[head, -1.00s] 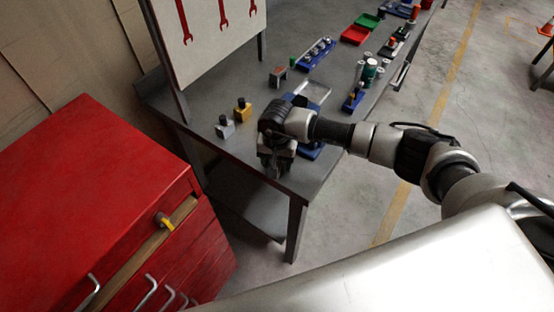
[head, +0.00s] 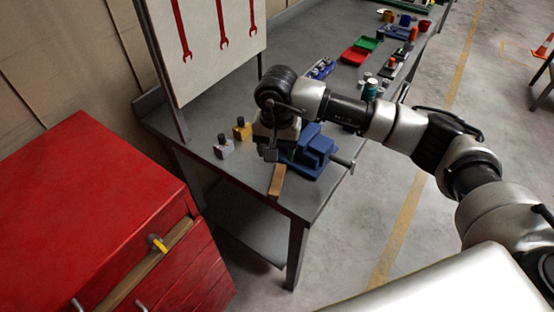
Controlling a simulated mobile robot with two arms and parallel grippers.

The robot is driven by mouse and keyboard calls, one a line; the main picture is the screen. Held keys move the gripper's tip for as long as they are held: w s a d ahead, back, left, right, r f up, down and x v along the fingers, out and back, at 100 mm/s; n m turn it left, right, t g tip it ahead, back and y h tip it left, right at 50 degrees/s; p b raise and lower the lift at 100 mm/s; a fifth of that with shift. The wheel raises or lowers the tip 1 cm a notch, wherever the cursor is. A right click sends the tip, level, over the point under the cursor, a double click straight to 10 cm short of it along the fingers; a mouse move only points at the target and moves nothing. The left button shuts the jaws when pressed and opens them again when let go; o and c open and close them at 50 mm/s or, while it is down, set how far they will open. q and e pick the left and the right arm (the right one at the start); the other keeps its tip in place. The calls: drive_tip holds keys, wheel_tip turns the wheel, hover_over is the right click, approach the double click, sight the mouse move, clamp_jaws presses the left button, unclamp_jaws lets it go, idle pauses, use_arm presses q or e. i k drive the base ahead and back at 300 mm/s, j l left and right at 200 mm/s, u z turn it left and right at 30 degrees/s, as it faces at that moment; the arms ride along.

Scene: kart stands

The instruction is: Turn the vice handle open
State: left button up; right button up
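A blue vice (head: 315,148) is on the grey workbench near its front edge, partly behind my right arm. A grey part, perhaps its screw end or handle (head: 343,161), sticks out on its right side toward the bench edge. My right arm comes in from the right and passes above the far side of the vice. My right gripper (head: 270,152) points down just left of the vice. Its fingers are small and dark, so I cannot tell their opening or whether they touch anything. My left gripper is not in view.
A red drawer cabinet (head: 90,200) fills the left. Red (head: 355,55) and green (head: 364,43) trays are farther back.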

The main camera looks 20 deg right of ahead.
sight(347, 164)
drive_tip(key=z, duration=1.2)
